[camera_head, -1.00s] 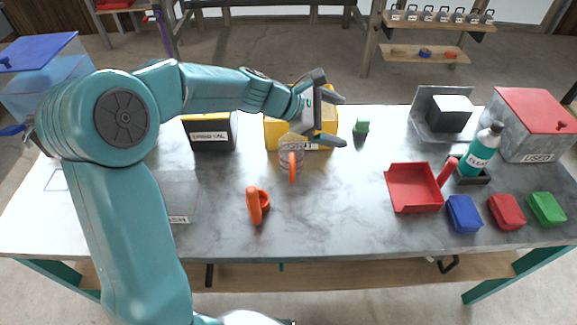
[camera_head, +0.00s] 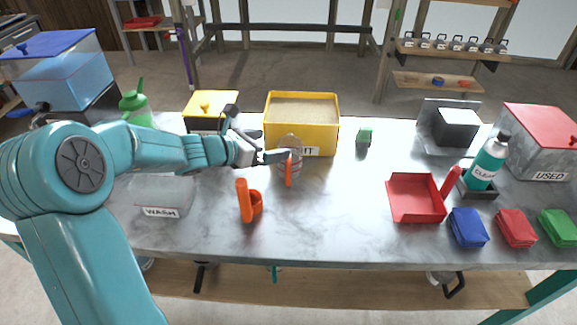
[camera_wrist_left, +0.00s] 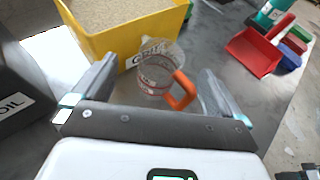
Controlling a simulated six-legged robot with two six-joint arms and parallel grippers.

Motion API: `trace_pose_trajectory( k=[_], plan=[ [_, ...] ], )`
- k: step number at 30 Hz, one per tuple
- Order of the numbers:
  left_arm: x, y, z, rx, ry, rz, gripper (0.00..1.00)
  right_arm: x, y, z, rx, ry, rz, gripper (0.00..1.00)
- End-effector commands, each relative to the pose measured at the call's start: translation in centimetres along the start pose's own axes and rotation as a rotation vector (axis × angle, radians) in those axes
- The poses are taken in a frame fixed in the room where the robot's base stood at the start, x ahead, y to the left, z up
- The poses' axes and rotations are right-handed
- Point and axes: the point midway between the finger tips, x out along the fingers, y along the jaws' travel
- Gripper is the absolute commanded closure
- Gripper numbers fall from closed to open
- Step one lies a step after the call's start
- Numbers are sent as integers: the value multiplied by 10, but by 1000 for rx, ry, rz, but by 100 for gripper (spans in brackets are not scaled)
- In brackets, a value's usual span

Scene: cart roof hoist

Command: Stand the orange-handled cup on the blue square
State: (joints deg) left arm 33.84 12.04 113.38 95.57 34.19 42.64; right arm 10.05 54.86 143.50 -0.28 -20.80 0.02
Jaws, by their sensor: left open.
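The clear cup with the orange handle (camera_head: 289,172) stands upright on the table, just in front of the yellow grit bin. My left gripper (camera_head: 272,144) is open at the cup's left side, its fingers pointing toward it. In the left wrist view the cup (camera_wrist_left: 155,72) lies ahead between the two spread fingers, with its orange handle to the right. I cannot tell whether a finger touches it. The blue square is not visible now; the left part of the table is covered by my left arm. My right gripper is out of view.
The yellow grit bin (camera_head: 301,109) is right behind the cup. An orange object (camera_head: 248,205) stands in front. A red dustpan (camera_head: 414,199) lies right. Bare table lies between orange object and dustpan.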

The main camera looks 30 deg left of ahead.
Motion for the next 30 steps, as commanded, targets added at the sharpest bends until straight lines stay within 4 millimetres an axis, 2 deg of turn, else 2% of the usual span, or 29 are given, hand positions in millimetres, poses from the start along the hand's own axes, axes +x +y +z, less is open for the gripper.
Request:
trace_pose_trajectory(
  k=[1,2,3,11,18,26,27,29,30],
  plan=[
    [6,0,-14,-3,1,-1,0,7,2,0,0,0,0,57],
    [7,0,-19,-2,1,-1,0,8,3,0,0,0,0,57],
    [14,-1,-13,2,-2,-2,0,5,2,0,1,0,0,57],
    [38,-3,-12,2,0,0,0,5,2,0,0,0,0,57],
    [74,-4,-15,1,6,2,0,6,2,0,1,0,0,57],
    [79,-4,-14,1,3,3,0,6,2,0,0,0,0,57],
    [79,-4,-13,1,2,3,3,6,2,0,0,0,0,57],
    [79,-4,-13,1,1,3,23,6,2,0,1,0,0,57],
    [79,-4,-13,1,1,3,36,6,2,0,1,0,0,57]
  ],
)
